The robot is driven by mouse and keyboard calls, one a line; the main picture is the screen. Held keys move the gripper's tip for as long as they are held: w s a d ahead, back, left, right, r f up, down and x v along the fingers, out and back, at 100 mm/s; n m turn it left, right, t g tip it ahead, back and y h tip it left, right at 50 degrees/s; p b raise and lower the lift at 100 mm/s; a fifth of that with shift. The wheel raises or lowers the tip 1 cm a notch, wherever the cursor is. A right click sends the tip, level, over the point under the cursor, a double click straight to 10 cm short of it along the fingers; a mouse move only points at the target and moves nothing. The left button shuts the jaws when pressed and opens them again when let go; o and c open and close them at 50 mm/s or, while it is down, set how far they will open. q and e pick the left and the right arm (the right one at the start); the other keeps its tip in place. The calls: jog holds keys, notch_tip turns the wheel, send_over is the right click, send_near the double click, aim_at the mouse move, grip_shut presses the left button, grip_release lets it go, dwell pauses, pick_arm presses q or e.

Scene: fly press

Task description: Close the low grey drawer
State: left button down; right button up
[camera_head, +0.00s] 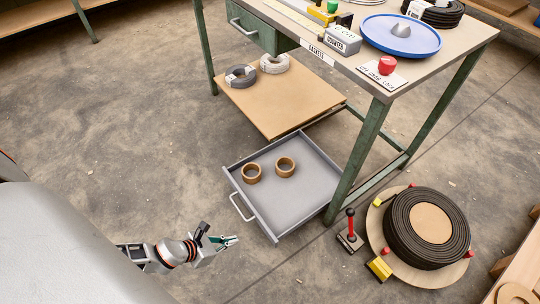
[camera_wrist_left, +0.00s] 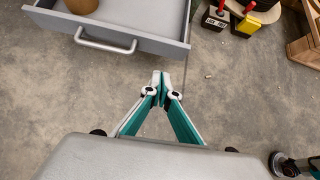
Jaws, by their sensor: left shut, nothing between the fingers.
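The low grey drawer (camera_head: 300,205) stands pulled out under the workbench, near the floor. Two brown tape rolls, one at the left (camera_head: 251,173) and one at the right (camera_head: 285,166), lie in it. Its bar handle (camera_head: 242,208) is on the front panel, which faces the lower left. My left gripper (camera_head: 232,240) is shut and empty, apart from the drawer, in front of its front panel. In the left wrist view the shut fingertips (camera_wrist_left: 161,80) are below and right of the handle (camera_wrist_left: 105,42), over bare floor. My right gripper is not in view.
A wooden shelf (camera_head: 290,100) with two cable coils is above and behind the drawer. A green table leg (camera_head: 358,160) stands at its right. A large black coil (camera_head: 425,228) on a round board and a red-handled lever (camera_head: 350,225) are further right. The floor at the left is clear.

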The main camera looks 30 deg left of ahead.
pick_arm(q)
jog(key=b, duration=0.4)
send_near(264, 229)
jog(key=x, duration=0.4)
jog(key=shift+w+d+f+m, duration=0.1)
jog(key=shift+w+d+m, duration=0.25)
jog(key=shift+w, duration=0.25)
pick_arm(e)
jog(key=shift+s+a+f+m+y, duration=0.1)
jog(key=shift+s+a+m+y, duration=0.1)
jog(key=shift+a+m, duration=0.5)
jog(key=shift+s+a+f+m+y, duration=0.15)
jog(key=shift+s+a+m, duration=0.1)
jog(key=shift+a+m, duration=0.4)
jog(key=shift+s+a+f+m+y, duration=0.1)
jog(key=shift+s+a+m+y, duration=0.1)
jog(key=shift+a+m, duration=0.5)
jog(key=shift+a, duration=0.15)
